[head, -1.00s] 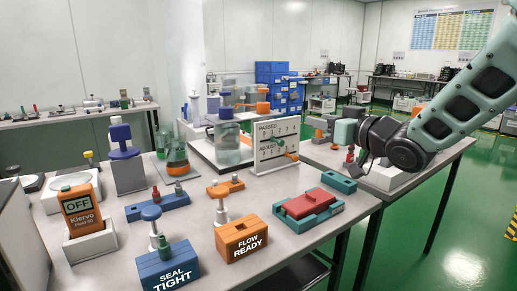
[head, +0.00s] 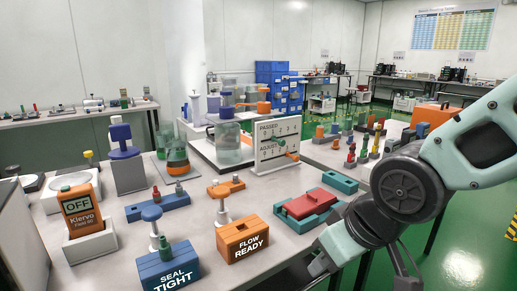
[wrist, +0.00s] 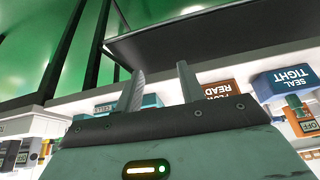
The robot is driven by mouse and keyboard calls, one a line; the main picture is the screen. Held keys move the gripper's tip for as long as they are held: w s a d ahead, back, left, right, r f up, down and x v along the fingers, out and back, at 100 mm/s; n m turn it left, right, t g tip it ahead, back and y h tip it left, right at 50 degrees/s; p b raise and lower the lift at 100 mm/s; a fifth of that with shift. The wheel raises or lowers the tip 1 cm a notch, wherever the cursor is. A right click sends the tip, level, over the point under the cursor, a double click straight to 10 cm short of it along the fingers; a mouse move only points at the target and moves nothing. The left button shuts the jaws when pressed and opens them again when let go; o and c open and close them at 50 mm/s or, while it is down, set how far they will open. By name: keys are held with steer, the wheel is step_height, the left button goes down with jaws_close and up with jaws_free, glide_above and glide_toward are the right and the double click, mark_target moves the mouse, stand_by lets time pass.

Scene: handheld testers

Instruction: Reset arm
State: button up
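My gripper (wrist: 160,66) shows two grey fingers standing apart in the wrist view, with nothing between them. In the head view my arm comes in from the right and bends down beside the right front edge of the near table (head: 285,235). The fingers cannot be made out clearly there. The wrist view is turned upside down and shows the table edge, the orange FLOW READY block (wrist: 220,91) and the blue SEAL TIGHT block (wrist: 287,82) beyond the fingers.
In the head view, a red block in a teal tray (head: 340,182) lies close to my arm. The orange Klervo tester (head: 80,209) reads OFF at the left. A PASSED/ADJUST panel (head: 277,142) stands behind. Green floor (head: 465,235) is open at the right.

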steer(key=s+d+f+n+g+h+p, duration=0.1)
steer(key=s+g, duration=0.1)
steer(key=s, duration=0.5)
steer(key=s+d+n+g+h, duration=0.1)
steer(key=s+d+g, duration=0.15)
steer(key=s, duration=0.45)
step_height(320, 180, up, 24)
steer(key=a+p, duration=0.1)
steer(key=p, duration=2.3)
steer(key=shift+w+m, duration=0.3)
steer(key=shift+w, duration=0.1)
